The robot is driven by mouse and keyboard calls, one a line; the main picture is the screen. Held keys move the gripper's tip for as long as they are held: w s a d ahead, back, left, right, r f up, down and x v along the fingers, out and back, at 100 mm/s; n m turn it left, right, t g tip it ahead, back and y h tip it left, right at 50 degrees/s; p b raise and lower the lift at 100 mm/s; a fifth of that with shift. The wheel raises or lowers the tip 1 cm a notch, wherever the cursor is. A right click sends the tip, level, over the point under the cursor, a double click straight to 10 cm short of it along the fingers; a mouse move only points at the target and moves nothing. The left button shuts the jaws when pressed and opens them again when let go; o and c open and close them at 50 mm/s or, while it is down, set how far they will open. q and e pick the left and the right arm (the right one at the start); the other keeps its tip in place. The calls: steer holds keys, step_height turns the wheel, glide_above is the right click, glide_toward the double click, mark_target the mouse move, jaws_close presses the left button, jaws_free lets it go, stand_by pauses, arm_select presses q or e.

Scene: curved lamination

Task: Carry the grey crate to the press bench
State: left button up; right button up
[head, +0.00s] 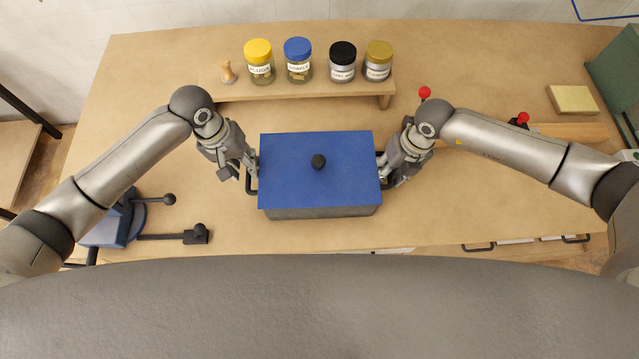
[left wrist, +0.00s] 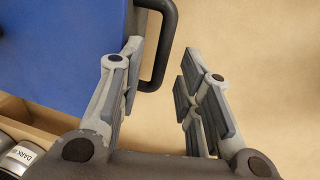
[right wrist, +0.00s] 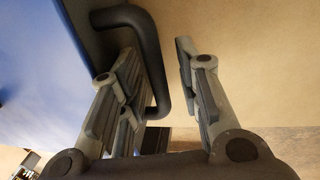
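The grey crate (head: 320,212) sits on the wooden bench in the middle of the head view. A blue lid with a round black knob (head: 318,161) covers it, so its inside is hidden. My left gripper (head: 240,172) is at the crate's left black handle (left wrist: 167,45), fingers spread. In the left wrist view the handle lies ahead, in line with the gap between the fingers (left wrist: 163,75). My right gripper (head: 388,175) is at the right handle (right wrist: 150,55). Its fingers (right wrist: 158,75) are apart, with the handle bar showing between them. Neither gripper is closed on a handle.
A wooden shelf (head: 300,92) behind the crate holds several lidded jars. A blue device (head: 110,225) with black levers stands at the front left. Red-knobbed fittings (head: 424,93), a wooden strip and a yellowish block (head: 572,99) are at the right.

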steer(key=shift+r, duration=0.25)
arm_select(q)
steer(key=r, duration=0.2)
steer(key=a+r, duration=0.1)
steer(key=r, duration=0.1)
arm_select(e)
step_height(320, 180, up, 11)
steer(key=d, duration=0.2)
steer(key=shift+r, duration=0.15)
steer(key=shift+d, duration=0.1)
